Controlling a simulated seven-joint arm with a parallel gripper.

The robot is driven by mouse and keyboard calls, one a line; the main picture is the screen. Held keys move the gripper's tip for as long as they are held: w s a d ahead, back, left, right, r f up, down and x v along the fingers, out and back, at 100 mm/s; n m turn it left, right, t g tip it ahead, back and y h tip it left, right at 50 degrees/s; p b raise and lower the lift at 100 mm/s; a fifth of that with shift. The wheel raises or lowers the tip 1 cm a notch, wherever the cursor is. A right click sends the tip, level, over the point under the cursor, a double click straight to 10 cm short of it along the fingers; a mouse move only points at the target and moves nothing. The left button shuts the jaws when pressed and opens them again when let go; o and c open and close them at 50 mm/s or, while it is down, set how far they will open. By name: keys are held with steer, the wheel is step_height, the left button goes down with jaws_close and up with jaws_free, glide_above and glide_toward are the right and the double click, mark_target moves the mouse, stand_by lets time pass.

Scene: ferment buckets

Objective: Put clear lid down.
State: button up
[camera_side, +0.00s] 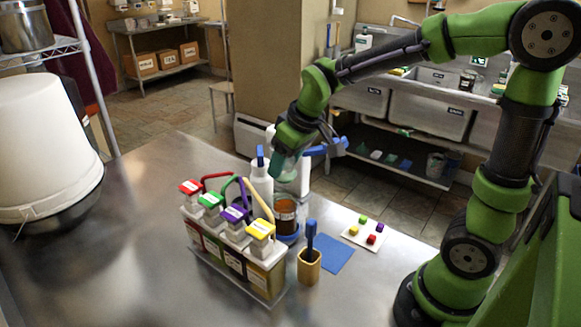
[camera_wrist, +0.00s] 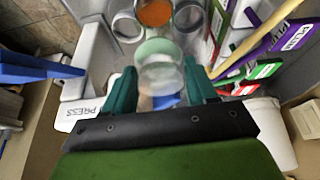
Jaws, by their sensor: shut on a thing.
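My gripper (camera_side: 284,163) is shut on a clear lid above the metal table, in front of the white press. In the wrist view the see-through round lid (camera_wrist: 160,72) lies between the teal fingertips (camera_wrist: 161,88). In the side view the lid is hard to make out against the fingers and press. A jar with orange-brown contents (camera_side: 286,216) stands on a blue base below the gripper. The jar's orange top (camera_wrist: 155,12) shows beyond the lid at the upper edge of the wrist view. The lid is apart from the jar.
A rack (camera_side: 232,262) of bins with red, green, purple and yellow tops and angled handles stands close left. A white bottle (camera_side: 261,180) and the press's blue handle (camera_side: 329,149) are nearby. A brush holder (camera_side: 309,267), blue mat (camera_side: 333,253) and cube card (camera_side: 362,236) lie right.

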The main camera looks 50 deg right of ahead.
steer(key=r, duration=0.1)
steer(key=d+r, duration=0.1)
steer(key=r, duration=0.1)
steer(key=shift+d+r, duration=0.15)
steer(key=shift+d, duration=0.15)
steer(key=s+d+f+n+y, duration=0.1)
steer(key=s+d+f+n, duration=0.1)
steer(key=s+d+f, duration=0.45)
steer(key=s+a+f+n+g+y, duration=0.3)
steer(key=s+a+f+n+g, duration=0.25)
steer(key=n, duration=1.15)
steer(key=shift+w+a+f, duration=0.1)
steer(key=shift+w+f, duration=0.05)
steer(key=shift+f, duration=1.25)
steer(key=shift+w+a+f, duration=0.15)
steer(key=shift+f, duration=1.25)
steer(key=shift+w+a+f, duration=0.1)
steer(key=shift+w+f, duration=0.05)
steer(key=shift+f, duration=1.25)
steer(key=o, duration=1.1)
steer(key=shift+f, duration=0.1)
steer(key=shift+c, duration=0.2)
